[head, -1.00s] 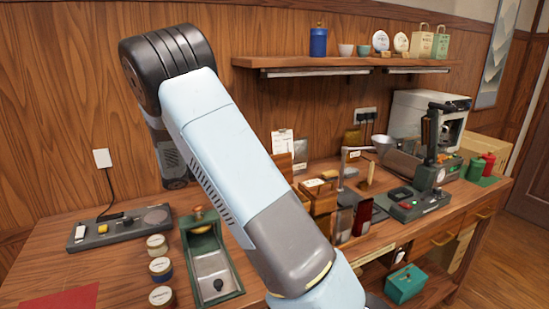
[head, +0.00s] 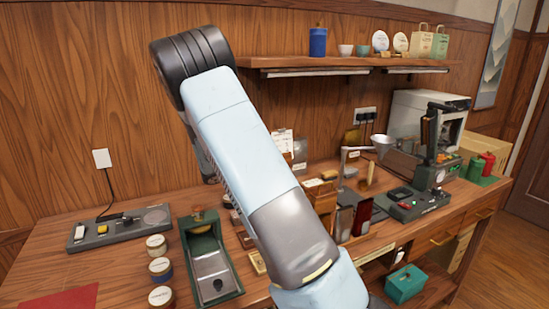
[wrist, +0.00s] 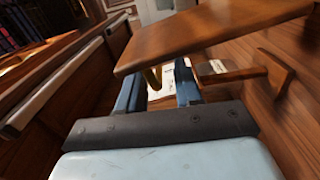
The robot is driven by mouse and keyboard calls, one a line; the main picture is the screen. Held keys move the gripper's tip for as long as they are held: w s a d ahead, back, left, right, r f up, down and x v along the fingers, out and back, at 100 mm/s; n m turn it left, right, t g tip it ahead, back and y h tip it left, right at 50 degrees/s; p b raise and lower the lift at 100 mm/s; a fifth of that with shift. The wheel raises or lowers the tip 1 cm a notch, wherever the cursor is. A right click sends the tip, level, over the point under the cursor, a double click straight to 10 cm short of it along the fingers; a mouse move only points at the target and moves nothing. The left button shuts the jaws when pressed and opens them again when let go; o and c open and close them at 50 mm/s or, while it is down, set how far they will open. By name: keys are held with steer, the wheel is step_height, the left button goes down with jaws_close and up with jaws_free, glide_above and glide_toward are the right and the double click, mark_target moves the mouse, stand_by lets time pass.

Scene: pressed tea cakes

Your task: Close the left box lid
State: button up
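My gripper (wrist: 160,85) shows in the wrist view with its two blue fingers apart and no object clearly held between them. In the head view my arm crosses the middle, and the gripper is out of sight beyond the lower edge. I cannot make out a left box with a lid for certain. A small wooden box (head: 318,187) stands on the bench just right of my arm, partly hidden by it. A teal box (head: 405,284) sits low under the bench at the right.
A wooden board (wrist: 205,35) passes close above my fingers in the wrist view, with bench drawers (wrist: 65,85) to the left. The bench (head: 120,271) carries a green tray (head: 212,275), several round tins (head: 160,271) and a dark machine (head: 430,200). Floor (head: 500,285) is clear at lower right.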

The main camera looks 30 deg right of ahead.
steer(key=shift+d, duration=0.75)
steer(key=c, duration=0.6)
steer(key=shift+s, duration=0.1)
jaws_close()
steer(key=shift+f, duration=0.15)
